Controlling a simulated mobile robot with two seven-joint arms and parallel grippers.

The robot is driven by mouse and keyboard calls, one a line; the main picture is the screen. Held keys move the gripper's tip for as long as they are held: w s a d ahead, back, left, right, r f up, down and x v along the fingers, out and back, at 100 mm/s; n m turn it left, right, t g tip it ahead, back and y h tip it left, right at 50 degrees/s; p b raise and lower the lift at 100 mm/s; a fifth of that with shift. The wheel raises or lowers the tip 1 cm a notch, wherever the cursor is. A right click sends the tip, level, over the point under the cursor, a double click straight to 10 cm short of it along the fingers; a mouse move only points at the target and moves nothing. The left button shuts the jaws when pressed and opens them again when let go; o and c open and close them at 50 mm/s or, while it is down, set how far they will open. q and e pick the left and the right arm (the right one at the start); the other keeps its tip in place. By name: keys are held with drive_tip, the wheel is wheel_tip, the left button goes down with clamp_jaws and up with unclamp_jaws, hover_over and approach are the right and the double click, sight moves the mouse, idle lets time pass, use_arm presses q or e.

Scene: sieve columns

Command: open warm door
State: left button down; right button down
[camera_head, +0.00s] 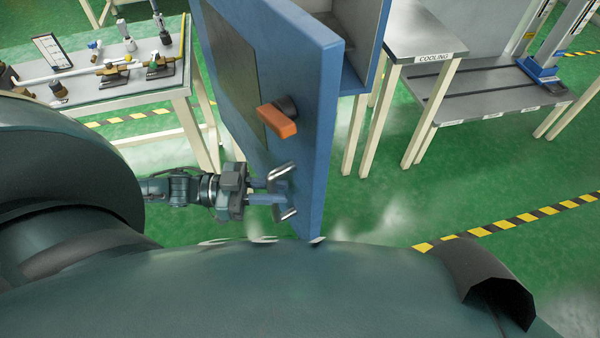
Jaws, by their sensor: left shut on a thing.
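The blue door (318,130) stands swung open at the centre, with a dark panel (232,70) on its face. An orange handle (277,121) on a dark round mount sticks out from this face. My left gripper (285,193) is at the lower part of the door, below the handle in the picture and clear of it. Its fingers stand apart and are shut on the door; the exact contact is hard to see. The cabinet interior (353,78) shows partly behind the door's right edge. My right gripper is not in view.
A table (120,98) with tools and fittings stands at the left. A bench labelled COOLING (425,30) and a low labelled table (480,95) stand at the right. Yellow-black floor tape (510,222) crosses open green floor at the lower right.

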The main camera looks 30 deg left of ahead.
use_arm(q)
drive_tip(key=s+a+m+g+h, duration=0.1)
drive_tip(key=s+a+m+g, duration=0.1)
drive_tip(key=s+a, duration=0.3)
drive_tip(key=shift+s+a+g, duration=0.35)
drive_tip(key=shift+s+g, duration=0.15)
drive_tip(key=shift+s, duration=0.2)
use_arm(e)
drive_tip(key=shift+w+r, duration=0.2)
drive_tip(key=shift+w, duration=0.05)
use_arm(q)
drive_tip(key=c, duration=1.4)
unclamp_jaws()
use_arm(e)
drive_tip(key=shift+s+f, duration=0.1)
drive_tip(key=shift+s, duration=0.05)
use_arm(q)
drive_tip(key=b+v, duration=0.2)
drive_tip(key=v, duration=1.1)
drive_tip(key=shift+a+f, duration=0.1)
drive_tip(key=shift+f, duration=0.05)
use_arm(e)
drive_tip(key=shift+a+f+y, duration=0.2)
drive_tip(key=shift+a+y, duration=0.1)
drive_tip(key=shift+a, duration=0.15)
